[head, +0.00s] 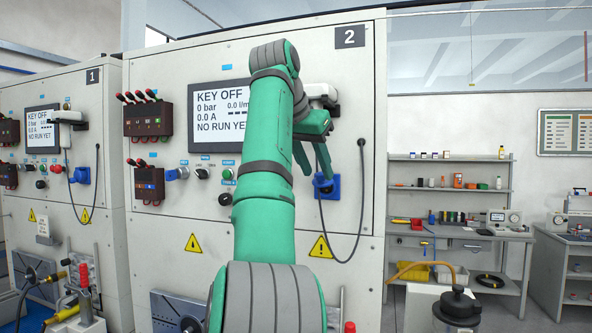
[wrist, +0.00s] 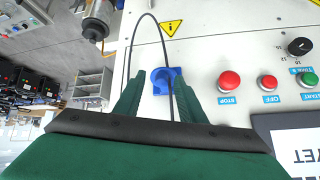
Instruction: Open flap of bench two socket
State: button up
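The bench two panel (head: 345,90), marked 2, carries a blue socket (head: 327,188) at its right side. The socket also shows in the wrist view (wrist: 164,84), as a blue square with a rounded blue front; I cannot tell how its flap stands. My gripper (head: 314,168) is in front of the panel, just above and left of the socket in the head view. In the wrist view its two green fingers (wrist: 158,82) are spread apart, with the socket seen between them. Nothing is held, and any touch on the socket cannot be made out.
A black cable (head: 362,190) loops down the panel and, in the wrist view, passes over the socket between my fingers (wrist: 171,50). A white device (head: 320,91) sits in a holder above. The red stop button (wrist: 229,81) lies beside the socket. Bench one (head: 92,76) stands left.

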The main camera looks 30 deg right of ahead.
jog(key=s+a, duration=0.5)
jog(key=a, duration=0.4)
dwell(0.4)
